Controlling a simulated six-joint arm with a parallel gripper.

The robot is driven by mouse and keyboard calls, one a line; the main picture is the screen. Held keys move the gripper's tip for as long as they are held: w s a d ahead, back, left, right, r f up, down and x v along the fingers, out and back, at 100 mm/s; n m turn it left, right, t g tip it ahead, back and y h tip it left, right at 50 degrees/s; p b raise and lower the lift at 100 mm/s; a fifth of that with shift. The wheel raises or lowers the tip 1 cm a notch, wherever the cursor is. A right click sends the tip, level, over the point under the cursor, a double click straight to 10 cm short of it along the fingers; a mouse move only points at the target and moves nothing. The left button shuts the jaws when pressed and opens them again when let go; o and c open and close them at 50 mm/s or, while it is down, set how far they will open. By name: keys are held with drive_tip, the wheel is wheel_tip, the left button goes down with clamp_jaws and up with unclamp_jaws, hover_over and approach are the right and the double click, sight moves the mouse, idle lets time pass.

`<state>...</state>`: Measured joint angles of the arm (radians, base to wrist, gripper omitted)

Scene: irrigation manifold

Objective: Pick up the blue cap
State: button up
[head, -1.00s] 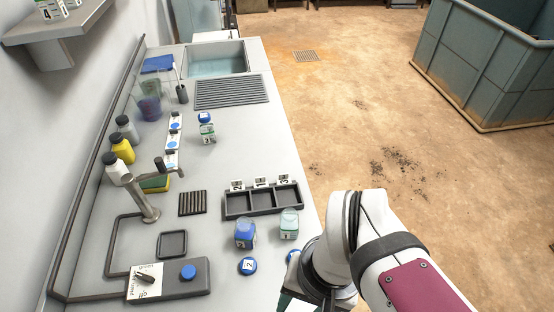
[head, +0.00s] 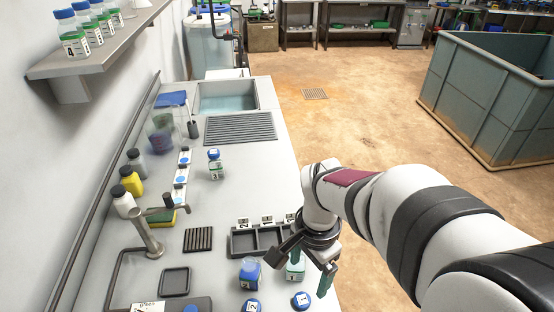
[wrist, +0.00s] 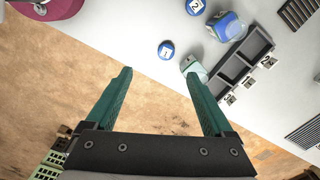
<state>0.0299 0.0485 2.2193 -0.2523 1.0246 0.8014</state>
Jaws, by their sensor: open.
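Two loose blue caps lie on the grey counter. The cap marked 1 (head: 301,301) is at the front edge of the head view, and it shows in the wrist view (wrist: 166,50). The cap marked 2 (head: 252,306) lies left of it and also shows in the wrist view (wrist: 195,7). A blue jar (head: 250,273) and a pale green jar (head: 292,273) stand uncapped behind them. My gripper (wrist: 158,74) is open and empty, with green fingers. It hangs above the counter's right edge by the green jar, partly hiding it in the head view.
A dark three-bay tray (head: 241,243) with number tags stands behind the jars. A jar capped 3 (head: 215,166) stands further back. A metal tap (head: 148,235) rises at left. The counter drops off to the floor at right.

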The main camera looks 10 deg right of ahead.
sight(304, 298)
drive_tip(key=shift+m, duration=0.6)
drive_tip(key=f, duration=0.5)
drive_tip(key=w+f, duration=0.1)
drive_tip(key=f, duration=0.5)
drive_tip(key=w+d+f, duration=0.1)
drive_tip(key=f, duration=0.5)
drive_tip(key=shift+w+f, duration=0.2)
clamp_jaws()
